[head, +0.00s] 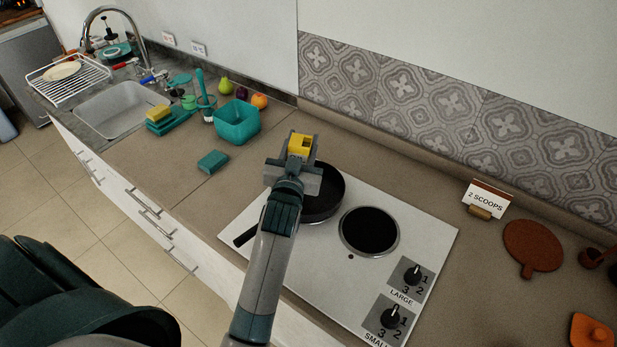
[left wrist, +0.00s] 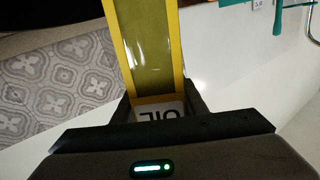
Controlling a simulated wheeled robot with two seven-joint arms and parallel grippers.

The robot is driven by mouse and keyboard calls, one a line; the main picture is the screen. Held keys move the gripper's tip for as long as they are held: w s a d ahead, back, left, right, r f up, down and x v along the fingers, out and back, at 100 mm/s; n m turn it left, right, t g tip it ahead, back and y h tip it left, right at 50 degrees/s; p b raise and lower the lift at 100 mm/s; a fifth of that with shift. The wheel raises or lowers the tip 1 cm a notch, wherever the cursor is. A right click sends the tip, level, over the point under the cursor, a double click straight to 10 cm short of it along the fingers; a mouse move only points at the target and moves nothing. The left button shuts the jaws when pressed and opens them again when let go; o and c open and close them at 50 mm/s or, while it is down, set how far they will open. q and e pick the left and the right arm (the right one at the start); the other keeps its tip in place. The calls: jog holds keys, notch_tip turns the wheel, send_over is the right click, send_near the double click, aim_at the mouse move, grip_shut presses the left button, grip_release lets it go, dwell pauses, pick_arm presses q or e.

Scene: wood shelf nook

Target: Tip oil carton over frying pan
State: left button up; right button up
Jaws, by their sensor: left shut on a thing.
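My left gripper (head: 297,160) is shut on the oil carton (head: 300,146), a yellow box whose end shows between the fingers. In the left wrist view the carton (left wrist: 152,45) has yellow edges, an olive-green face and an upside-down "OIL" label between the jaws. I cannot tell its exact tilt. The black frying pan (head: 330,196) sits on the rear-left part of the white hob, with its handle toward the front left. The gripper and carton are above the pan's far-left side in the head view and cover part of it. No oil stream is visible. My right gripper is not in view.
The white hob (head: 430,235) has a bare black burner (head: 369,230) and two knobs. A "2 SCOOPS" card (head: 487,200) stands to the right. A teal bowl (head: 237,122), a teal block (head: 213,161) and fruit are left of the pan, before the sink (head: 120,105).

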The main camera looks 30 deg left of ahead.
pick_arm(q)
jog(key=shift+s+a+r+m, duration=0.1)
jog(key=shift+r+m, duration=0.4)
jog(key=shift+m, duration=0.1)
jog(key=shift+a+f+m, duration=0.15)
jog(key=shift+m, duration=1.05)
jog(key=shift+f+m+b, duration=0.15)
jog(key=shift+m+b, duration=0.15)
jog(key=shift+m, duration=0.2)
jog(key=shift+a+r+m+p, duration=0.15)
jog(key=shift+r+m+p, duration=0.3)
jog(key=shift+m, duration=0.35)
dwell(1.6)
jog(key=shift+s+a+f+m+b, duration=0.15)
jog(key=shift+f+m+b, duration=0.25)
jog(key=shift+m, duration=0.5)
dwell(1.6)
jog(key=shift+f+m+b, duration=0.3)
jog(key=shift+f, duration=0.1)
dwell(0.4)
